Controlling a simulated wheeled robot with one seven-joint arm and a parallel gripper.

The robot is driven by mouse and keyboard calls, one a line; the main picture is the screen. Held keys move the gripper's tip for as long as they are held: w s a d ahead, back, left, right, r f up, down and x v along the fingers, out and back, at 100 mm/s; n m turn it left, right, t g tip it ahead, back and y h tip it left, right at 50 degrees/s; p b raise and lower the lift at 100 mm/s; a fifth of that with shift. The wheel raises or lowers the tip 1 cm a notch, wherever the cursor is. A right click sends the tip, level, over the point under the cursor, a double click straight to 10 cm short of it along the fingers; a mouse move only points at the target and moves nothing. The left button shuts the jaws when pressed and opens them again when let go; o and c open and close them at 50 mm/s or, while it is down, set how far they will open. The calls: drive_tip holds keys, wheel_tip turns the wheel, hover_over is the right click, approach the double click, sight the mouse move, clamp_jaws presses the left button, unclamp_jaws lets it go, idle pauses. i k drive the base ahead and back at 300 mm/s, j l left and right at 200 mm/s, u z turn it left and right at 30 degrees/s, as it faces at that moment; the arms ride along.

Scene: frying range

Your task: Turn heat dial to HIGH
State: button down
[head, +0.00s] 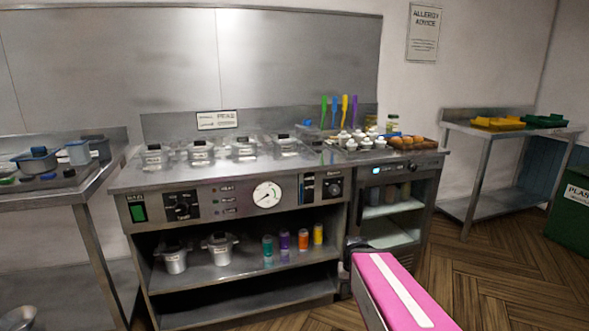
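The steel frying range has two dark knob panels on its front. The left heat dial (182,206) is a black knob on a black plate, beside a green switch (138,212). The right dial (333,187) is a similar black knob near the right end of the front. The markings and pointer settings are too small to read, so I cannot tell which is at HIGH. My arm's pink link with a white stripe rises from the bottom right, below the right dial and apart from it. I cannot make out my gripper's fingers.
A round white gauge (267,194) sits between the dials. Lidded pans (245,149) and a tray of small items (360,144) stand on top. Pots (220,248) and coloured shakers (303,239) fill the shelf below. Side tables stand left and right (480,131).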

sight(182, 207)
drive_tip(key=u, duration=1.75)
